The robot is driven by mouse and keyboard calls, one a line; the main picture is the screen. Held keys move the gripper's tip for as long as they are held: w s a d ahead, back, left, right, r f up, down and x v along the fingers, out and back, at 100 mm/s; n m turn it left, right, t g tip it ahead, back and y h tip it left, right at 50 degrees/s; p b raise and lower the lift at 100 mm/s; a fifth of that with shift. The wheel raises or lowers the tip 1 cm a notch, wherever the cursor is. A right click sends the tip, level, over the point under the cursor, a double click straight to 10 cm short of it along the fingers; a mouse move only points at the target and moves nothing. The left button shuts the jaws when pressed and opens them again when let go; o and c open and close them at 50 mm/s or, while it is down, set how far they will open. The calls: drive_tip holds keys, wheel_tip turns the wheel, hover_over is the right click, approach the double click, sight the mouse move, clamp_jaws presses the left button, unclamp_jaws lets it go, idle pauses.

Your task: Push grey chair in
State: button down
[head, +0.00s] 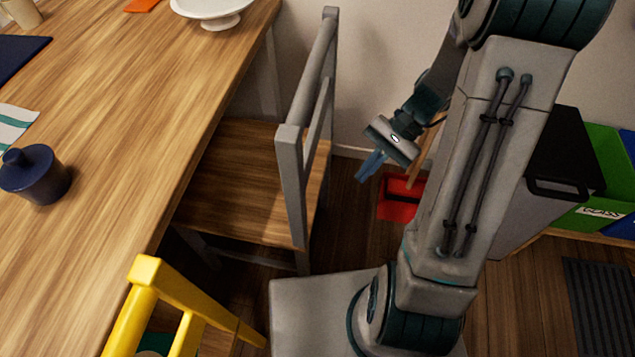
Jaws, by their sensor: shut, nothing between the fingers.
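The grey chair (291,172) stands at the right side of the wooden table (120,130). Its brown wooden seat (240,180) is partly under the table edge, and its grey backrest stands upright, a gap away from the edge. My gripper (370,166) is to the right of the chair's backrest, apart from it in the picture. Its blue fingers are shut and empty, pointing down and left. The chair's far lower legs are hidden by the seat and table.
A yellow chair (150,290) stands at the table's near end, close to the grey chair. A red dustpan-like object (400,200) is on the floor behind my gripper. Bins, one green (605,185), stand at the right. A navy jar (35,175) and white dish (212,10) are on the table.

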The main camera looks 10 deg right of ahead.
drive_tip(key=w+d+f+m+t+y+b, duration=0.25)
drive_tip(key=f+m, duration=0.25)
drive_tip(key=f, duration=0.3)
drive_tip(key=w+d+f+m+t+y+b, duration=0.15)
drive_tip(key=f+m+t+y, duration=0.25)
drive_tip(key=f, duration=0.5)
drive_tip(key=w+d+f+m+t+y+b, duration=0.25)
drive_tip(key=f+m, duration=0.25)
drive_tip(key=f, duration=0.3)
drive_tip(key=p+x, duration=0.2)
drive_tip(key=x, duration=1)
drive_tip(key=shift+a+t, duration=0.3)
drive_tip(key=shift+a, duration=0.1)
